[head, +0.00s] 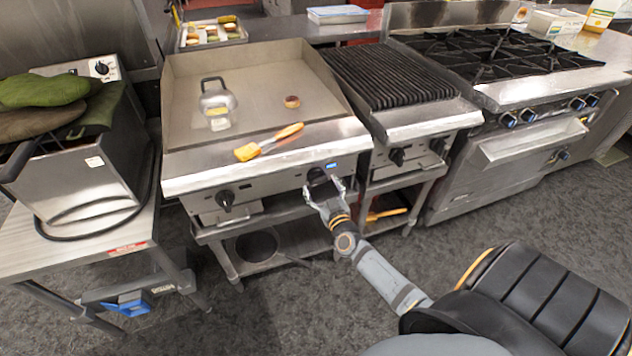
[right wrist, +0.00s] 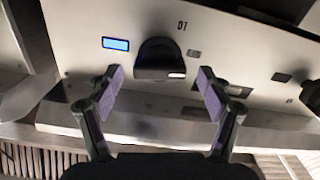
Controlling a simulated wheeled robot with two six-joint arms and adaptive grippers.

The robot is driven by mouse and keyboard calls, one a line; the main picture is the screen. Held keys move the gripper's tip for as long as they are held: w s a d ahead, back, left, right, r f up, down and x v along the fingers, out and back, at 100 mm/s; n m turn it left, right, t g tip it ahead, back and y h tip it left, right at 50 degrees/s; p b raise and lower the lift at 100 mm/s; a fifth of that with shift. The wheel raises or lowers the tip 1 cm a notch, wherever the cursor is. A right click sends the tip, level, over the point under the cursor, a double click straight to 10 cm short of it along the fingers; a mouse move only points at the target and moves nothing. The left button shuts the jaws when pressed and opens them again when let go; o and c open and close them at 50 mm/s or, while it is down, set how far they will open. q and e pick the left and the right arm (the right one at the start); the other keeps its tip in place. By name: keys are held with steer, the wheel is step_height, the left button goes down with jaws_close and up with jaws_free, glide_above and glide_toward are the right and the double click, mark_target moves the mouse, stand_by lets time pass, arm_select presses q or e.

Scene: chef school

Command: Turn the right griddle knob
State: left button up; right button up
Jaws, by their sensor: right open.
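The griddle (head: 262,75) is a steel flat-top with two black knobs on its front panel. The right griddle knob (head: 317,175) is beside a small blue display; in the right wrist view the knob (right wrist: 160,60) is dark, with a lit mark at its lower right. My right gripper (head: 325,190) is at the front panel by this knob. In the right wrist view its two fingers (right wrist: 163,90) are spread apart, with the knob ahead between them; I cannot tell whether they touch it. The left griddle knob (head: 226,198) is clear of the gripper. My left gripper is not in view.
A fryer (head: 75,170) stands left. Open floor lies in front.

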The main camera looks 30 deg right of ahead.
mark_target(320, 183)
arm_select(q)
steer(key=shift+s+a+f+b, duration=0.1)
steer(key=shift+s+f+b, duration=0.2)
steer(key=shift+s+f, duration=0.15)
arm_select(e)
steer(key=shift+x, duration=1.8)
steer(key=c, duration=1.2)
steer(key=shift+o, duration=0.2)
